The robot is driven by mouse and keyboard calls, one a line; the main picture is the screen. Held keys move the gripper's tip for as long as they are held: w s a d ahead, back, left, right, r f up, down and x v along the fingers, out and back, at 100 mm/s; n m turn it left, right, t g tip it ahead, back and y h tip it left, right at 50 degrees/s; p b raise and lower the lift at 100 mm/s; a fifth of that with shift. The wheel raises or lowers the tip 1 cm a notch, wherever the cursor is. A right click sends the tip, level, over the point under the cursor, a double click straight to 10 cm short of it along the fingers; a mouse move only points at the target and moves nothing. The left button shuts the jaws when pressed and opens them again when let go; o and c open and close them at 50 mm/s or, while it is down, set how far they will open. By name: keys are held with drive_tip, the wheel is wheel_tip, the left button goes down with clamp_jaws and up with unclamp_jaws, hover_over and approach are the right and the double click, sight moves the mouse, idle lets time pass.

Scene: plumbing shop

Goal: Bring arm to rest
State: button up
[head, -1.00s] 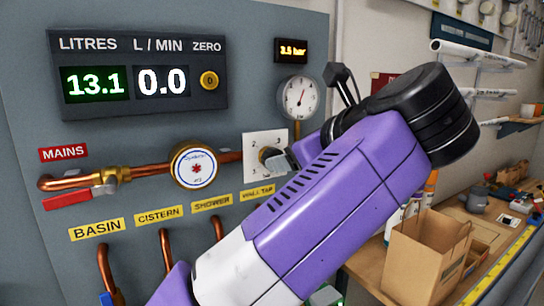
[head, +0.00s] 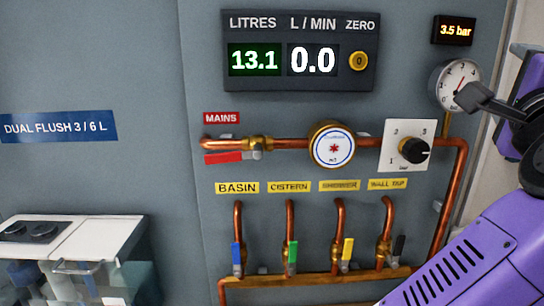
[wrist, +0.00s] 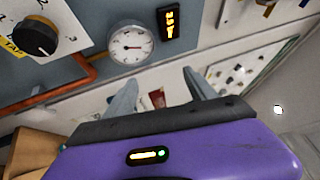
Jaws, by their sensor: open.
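The gauge (wrist: 131,44) and the lit pressure display (wrist: 170,20) show beyond the fingers. I cannot tell from the head view how far my gripper is from the panel.
The grey panel carries a LITRES display (head: 254,60) reading 13.1, a flow display (head: 312,60) reading 0.0, a black knob (head: 414,150) and copper pipes with coloured valve levers. A white unit (head: 65,240) stands at lower left.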

drive_tip(key=s+a+f+n+t+y, duration=0.4)
drive_tip(key=a+f+n, duration=0.3)
drive_tip(key=f+n, duration=0.45)
drive_tip(key=s+a+f+n+t+y, duration=0.2)
drive_tip(key=s+a+f+n+y, duration=0.2)
drive_tip(key=a+f+n+y, duration=0.55)
drive_tip(key=s+d+f+n+g+h, duration=0.2)
drive_tip(key=s+f+g, duration=0.7)
drive_tip(key=s+f, duration=1.9)
drive_tip(key=shift+s+d+n+h, duration=0.15)
drive_tip(key=shift+s+n+h, duration=0.55)
drive_tip(key=shift+s, duration=0.15)
